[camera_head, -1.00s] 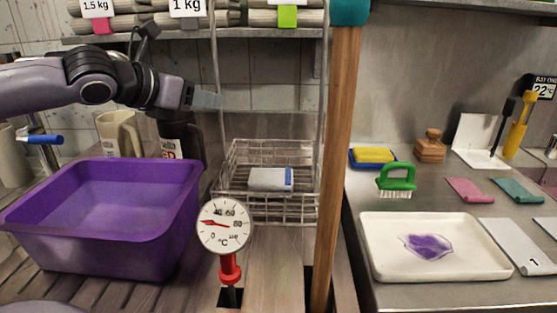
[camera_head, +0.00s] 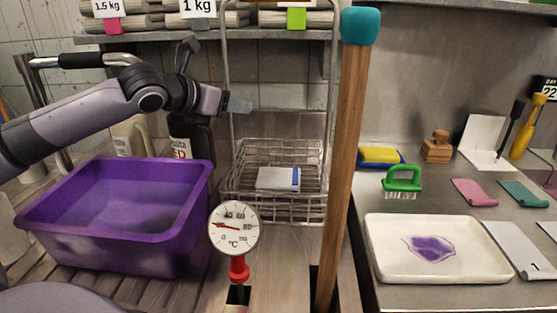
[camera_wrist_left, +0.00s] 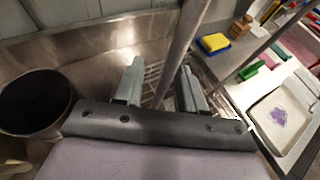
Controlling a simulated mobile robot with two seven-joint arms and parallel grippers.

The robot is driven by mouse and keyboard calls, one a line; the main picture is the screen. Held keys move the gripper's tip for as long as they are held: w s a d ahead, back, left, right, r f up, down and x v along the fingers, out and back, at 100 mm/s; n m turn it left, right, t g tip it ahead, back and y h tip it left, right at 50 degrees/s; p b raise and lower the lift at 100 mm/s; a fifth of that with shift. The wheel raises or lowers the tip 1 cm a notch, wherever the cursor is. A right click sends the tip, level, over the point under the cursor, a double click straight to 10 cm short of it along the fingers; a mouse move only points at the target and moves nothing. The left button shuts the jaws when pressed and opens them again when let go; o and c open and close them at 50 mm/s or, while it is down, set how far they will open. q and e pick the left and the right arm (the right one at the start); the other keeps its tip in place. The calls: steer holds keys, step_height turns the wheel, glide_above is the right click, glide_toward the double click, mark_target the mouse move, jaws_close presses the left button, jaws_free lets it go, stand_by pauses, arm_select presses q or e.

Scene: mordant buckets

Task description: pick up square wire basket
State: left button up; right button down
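The square wire basket (camera_head: 270,207) stands at the middle of the head view, just right of the purple tub. A white and blue packet (camera_head: 278,178) lies in it. Tall thin metal uprights rise from its sides; I cannot tell whether they are its handle. My left gripper (camera_head: 238,104) is above the basket's left side, close to the left upright. In the left wrist view its two fingers (camera_wrist_left: 160,66) are apart, with a metal bar passing between or behind them. Part of the basket's wire mesh (camera_wrist_left: 153,78) shows beyond the fingers. My right gripper is out of view.
The purple tub (camera_head: 120,235) stands left of the basket. A dial thermometer (camera_head: 234,228) is in front, and a wooden pole (camera_head: 347,160) stands close on the right. A loaded shelf (camera_head: 160,36) hangs above. A white tray (camera_head: 385,262) lies on the right counter.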

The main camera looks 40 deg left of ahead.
arm_select(q)
steer(key=shift+w+f, duration=0.2)
steer(key=shift+w, duration=0.2)
jaws_close()
stand_by(1.2)
steer(key=shift+r, duration=0.2)
